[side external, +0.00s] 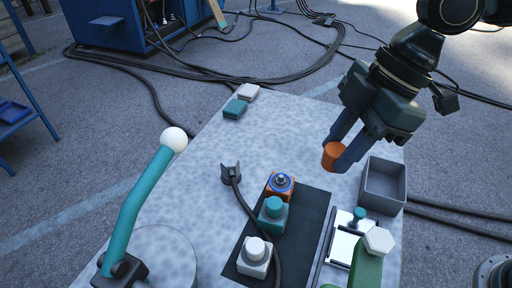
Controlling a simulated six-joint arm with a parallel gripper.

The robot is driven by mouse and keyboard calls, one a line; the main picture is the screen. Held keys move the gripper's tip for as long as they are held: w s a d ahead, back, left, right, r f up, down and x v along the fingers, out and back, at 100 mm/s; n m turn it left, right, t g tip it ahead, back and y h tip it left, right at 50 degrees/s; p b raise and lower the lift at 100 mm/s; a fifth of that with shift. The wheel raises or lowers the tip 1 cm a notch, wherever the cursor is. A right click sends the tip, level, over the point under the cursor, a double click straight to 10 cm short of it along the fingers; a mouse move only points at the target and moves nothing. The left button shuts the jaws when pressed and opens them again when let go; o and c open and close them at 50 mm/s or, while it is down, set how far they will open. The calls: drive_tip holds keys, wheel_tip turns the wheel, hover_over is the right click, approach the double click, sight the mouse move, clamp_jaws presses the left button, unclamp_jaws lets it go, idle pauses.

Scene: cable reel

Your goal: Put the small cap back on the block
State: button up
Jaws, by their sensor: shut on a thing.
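My gripper (343,157) is shut on a small orange cap (331,156) and holds it in the air above the table, right of and above the blocks. An orange block (281,186) with a bare metal and blue post on top stands uncapped at the far end of a dark mat. A teal block with a teal cap (273,210) stands next to it, and a white block with a white cap (256,254) stands nearest the camera. The far side of the held cap is hidden by the fingers.
A grey open box (382,186) stands right of the mat (310,225). A dark cable with a fork-shaped end (231,174) crosses the mat. A teal lever with a white ball (173,139) rises at left. Green and white hardware (369,266) stands at right front.

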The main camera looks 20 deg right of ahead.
drive_tip(key=shift+r, duration=0.65)
hover_over(281, 176)
wheel_tip(281, 176, down, 11)
drive_tip(key=shift+d+f+n, duration=0.1)
drive_tip(key=shift+d+n, duration=0.2)
drive_tip(key=shift+d, duration=0.1)
drive_tip(key=shift+f, duration=0.1)
drive_tip(key=shift+f, duration=4.1)
drive_tip(key=o, duration=1)
